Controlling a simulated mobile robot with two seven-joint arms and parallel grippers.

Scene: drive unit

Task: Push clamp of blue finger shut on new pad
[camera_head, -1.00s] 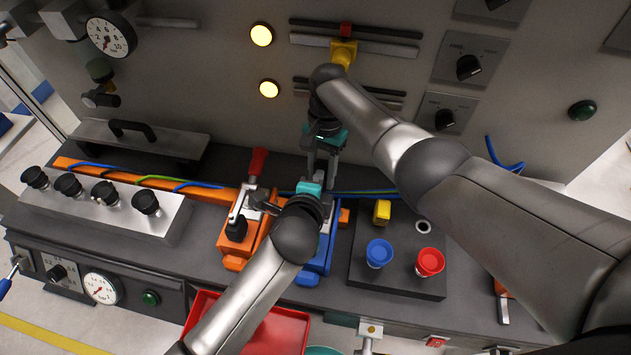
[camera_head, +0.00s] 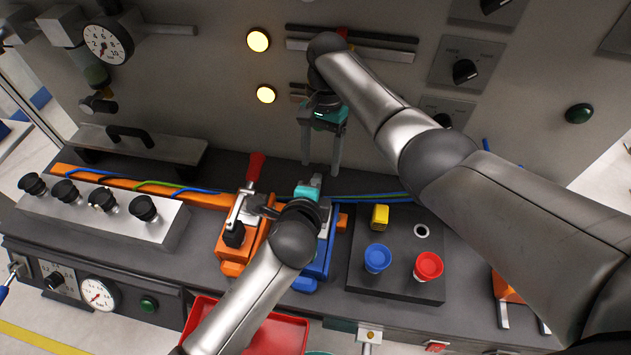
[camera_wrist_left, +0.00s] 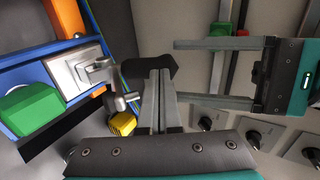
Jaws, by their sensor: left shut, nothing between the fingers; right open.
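The blue finger (camera_head: 320,250) stands on the bench right of the orange finger (camera_head: 238,252), partly hidden by my left arm. In the left wrist view the blue finger (camera_wrist_left: 20,68) carries a green block-like pad (camera_wrist_left: 30,110) and a metal clamp (camera_wrist_left: 92,68) with a rod sticking out. My left gripper (camera_head: 259,204) is shut and empty, pointing left above the fingers; in the wrist view its fingers (camera_wrist_left: 160,98) lie beside the clamp rod. Contact cannot be told. A dark shape shows at their tips. My right gripper (camera_head: 321,160) is open, empty and pointing down, behind the left one.
A red lever (camera_head: 254,167) stands up on the orange finger. A dark plate (camera_head: 400,275) to the right holds a yellow block (camera_head: 380,216), a blue cup (camera_head: 377,257) and a red cup (camera_head: 428,266). A red tray (camera_head: 275,330) is in front. The panel is close behind.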

